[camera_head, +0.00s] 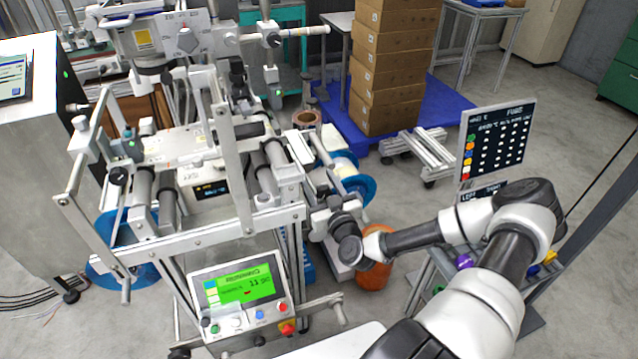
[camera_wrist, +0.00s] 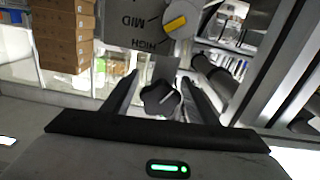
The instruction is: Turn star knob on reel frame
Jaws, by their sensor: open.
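The reel frame (camera_head: 225,165) is a grey metal machine frame with rollers, at the left and middle in the head view. In the wrist view, a dark lobed star knob (camera_wrist: 160,99) shows between the two fingers of my gripper (camera_wrist: 161,82). The fingers are open, one on each side of the knob, and I see a gap beside it. I cannot tell how deep the knob sits between them. In the head view, my gripper (camera_head: 322,206) is by the right side of the frame, and the knob cannot be made out there.
A control panel with a green screen (camera_head: 244,288) is at the frame's front. A blue-rimmed reel (camera_head: 358,187) and an orange container (camera_head: 373,273) are near my gripper. Stacked cartons (camera_head: 392,70) stand behind. A dial with a yellow pointer (camera_wrist: 176,23) is beyond the knob.

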